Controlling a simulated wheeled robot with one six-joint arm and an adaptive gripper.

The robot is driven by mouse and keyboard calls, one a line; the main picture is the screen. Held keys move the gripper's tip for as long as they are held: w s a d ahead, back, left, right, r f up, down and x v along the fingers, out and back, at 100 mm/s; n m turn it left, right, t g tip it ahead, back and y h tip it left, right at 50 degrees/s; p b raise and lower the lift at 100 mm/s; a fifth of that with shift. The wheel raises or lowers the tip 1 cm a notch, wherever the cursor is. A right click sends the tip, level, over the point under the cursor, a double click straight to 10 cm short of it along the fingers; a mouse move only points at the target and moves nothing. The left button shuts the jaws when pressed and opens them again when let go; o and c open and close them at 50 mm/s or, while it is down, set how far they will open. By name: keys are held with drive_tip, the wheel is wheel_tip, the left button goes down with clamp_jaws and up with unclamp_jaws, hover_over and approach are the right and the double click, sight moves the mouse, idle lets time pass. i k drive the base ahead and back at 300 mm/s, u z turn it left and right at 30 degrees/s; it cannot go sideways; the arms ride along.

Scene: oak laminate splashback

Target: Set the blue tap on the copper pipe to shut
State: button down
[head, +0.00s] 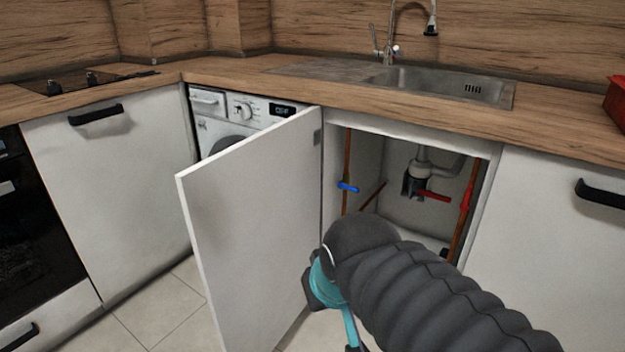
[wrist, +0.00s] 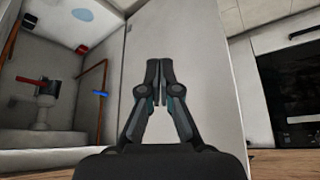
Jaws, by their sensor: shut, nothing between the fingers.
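The blue tap (head: 348,187) sits on the vertical copper pipe (head: 346,155) at the left inside the open sink cabinet. Its handle lies crosswise to the pipe. In the wrist view, which looks upside down, the blue tap (wrist: 100,93) also lies across the copper pipe (wrist: 102,122), left of my fingers. My gripper (wrist: 159,66) is shut and empty, in front of the white door and apart from the tap. In the head view my dark ribbed arm hides most of the gripper.
The open cabinet door (head: 250,220) stands out left of the opening. Inside, a red handle (head: 433,196), a drain trap (head: 414,182) and a second copper pipe with a red tap (head: 466,195) are to the right. A washing machine (head: 240,108) is behind the door.

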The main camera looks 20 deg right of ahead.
sight(341, 185)
drive_tip(key=k, duration=0.4)
drive_tip(key=u, duration=1.1)
drive_tip(key=i, duration=1.05)
drive_tip(key=z, duration=3.4)
